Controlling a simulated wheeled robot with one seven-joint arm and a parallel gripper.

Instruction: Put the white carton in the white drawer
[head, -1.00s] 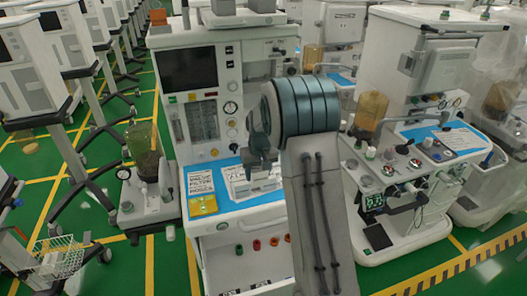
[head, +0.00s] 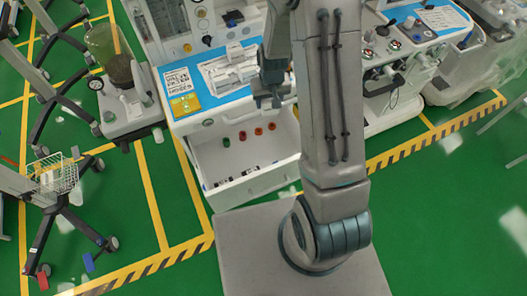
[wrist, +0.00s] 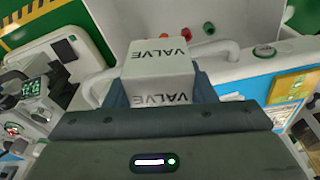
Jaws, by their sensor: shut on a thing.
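The white carton (wrist: 158,62), with VALVE printed on two faces, is between the fingers of my gripper (wrist: 160,92) in the wrist view. The fingers are shut on its sides. In the head view my gripper (head: 267,101) hangs in front of the cart's blue-edged worktop, and I cannot pick out the held carton there. The white drawer (head: 258,189) is pulled out below the worktop, under and left of my gripper. Its pale interior is partly visible; my arm covers the view to its right.
White items and a yellow label (head: 184,103) are on the blue worktop mat (head: 177,76). Coloured knobs (head: 243,135) line the cart front above the drawer. A suction jar stand (head: 130,110) is at left, and another cart (head: 395,75) at right.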

